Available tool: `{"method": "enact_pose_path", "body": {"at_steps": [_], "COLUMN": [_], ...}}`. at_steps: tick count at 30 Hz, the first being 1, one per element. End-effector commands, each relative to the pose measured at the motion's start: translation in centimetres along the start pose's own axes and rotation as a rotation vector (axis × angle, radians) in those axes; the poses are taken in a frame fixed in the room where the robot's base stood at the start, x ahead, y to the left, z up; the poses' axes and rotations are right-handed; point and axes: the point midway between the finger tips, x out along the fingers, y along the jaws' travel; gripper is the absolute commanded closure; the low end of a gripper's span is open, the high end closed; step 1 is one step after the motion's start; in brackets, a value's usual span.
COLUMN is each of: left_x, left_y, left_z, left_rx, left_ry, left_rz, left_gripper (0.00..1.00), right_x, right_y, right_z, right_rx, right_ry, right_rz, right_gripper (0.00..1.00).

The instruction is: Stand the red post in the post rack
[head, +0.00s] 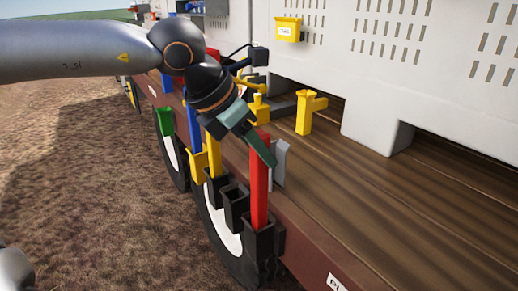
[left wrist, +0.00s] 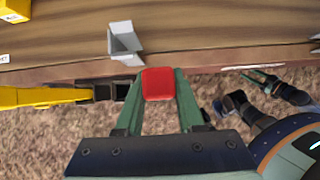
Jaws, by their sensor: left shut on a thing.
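The red post (head: 260,190) is upright at the side of the wagon bed. Its lower end is at the mouth of a black socket of the post rack (head: 265,245) and looks to be inside it; how deep I cannot tell. My left gripper (head: 262,150) is shut on the post near its top. In the left wrist view the post's red top (left wrist: 158,84) sits between the green fingers of the left gripper (left wrist: 160,98). An arm with green fingers (left wrist: 258,76), seemingly my right one, shows small at the right of that view.
An empty black socket (head: 235,208) stands left of the red post. Beyond are yellow (head: 214,155), blue (head: 195,128) and green (head: 166,121) posts. A grey bracket (head: 279,163) is beside the post on the bed edge. The wooden bed (head: 400,220) is largely clear.

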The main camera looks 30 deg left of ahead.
Motion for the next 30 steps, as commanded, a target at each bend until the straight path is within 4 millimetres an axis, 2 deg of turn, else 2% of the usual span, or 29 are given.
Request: {"method": "enact_pose_path", "body": {"at_steps": [4,5,13,23,26,30], "left_x": [-0.1,-0.1,-0.1,-0.3,-1.4,-4.1], "left_y": [0.0,0.0,0.0,0.0,0.0,0.0], "left_z": [0.1,0.1,0.1,0.0,0.1,0.2], "left_rx": [0.001,0.001,0.0,0.0,-0.001,0.0], "left_ry": [-0.003,-0.003,-0.001,0.001,-0.004,-0.008], "left_rz": [0.001,0.001,0.001,0.0,0.002,0.002], "left_gripper": [1.0,0.59,0.29,0.28,0.28,0.28], "right_x": [0.0,-0.1,-0.1,-0.2,-0.2,-0.3], "right_y": [0.1,0.1,0.1,0.2,0.2,0.2], "right_z": [0.0,0.0,0.1,0.3,0.3,0.2], "right_rx": [-0.001,-0.001,-0.001,-0.001,-0.001,-0.001], "right_ry": [0.0,0.0,-0.002,-0.005,-0.004,-0.004], "right_rz": [0.001,0.001,0.003,0.004,0.004,0.005], "right_gripper": [0.5,0.5,0.5,0.5,0.5,0.5]}}
